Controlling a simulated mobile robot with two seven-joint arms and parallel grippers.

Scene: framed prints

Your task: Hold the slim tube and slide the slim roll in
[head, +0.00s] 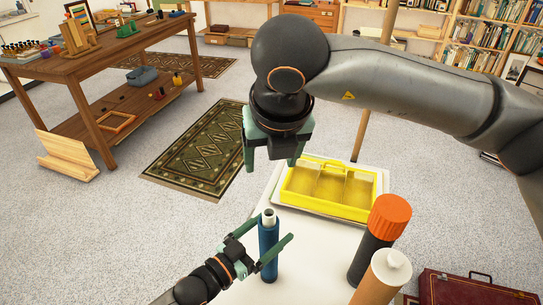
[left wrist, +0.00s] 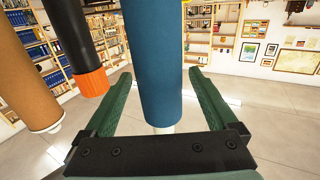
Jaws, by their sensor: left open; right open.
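The slim blue tube (head: 268,250) stands upright on the white table. A white hollow end, which looks like the slim roll (head: 269,216), sticks a little out of its top. My left gripper (head: 268,238) is open, with its fingers on either side of the blue tube. The left wrist view shows the blue tube (left wrist: 165,60) between the spread fingers, with gaps beside it, and the white end (left wrist: 163,129) near the palm. My right gripper (head: 271,163) is open and empty, above and behind the tube, pointing down. How deep the roll sits is hidden.
A black tube with an orange cap (head: 391,212) and a brown tube with a white end (head: 385,276) stand at the right. A yellow compartmented tray (head: 327,204) lies behind them. Bare white tabletop (head: 318,245) lies between the blue tube and the black tube.

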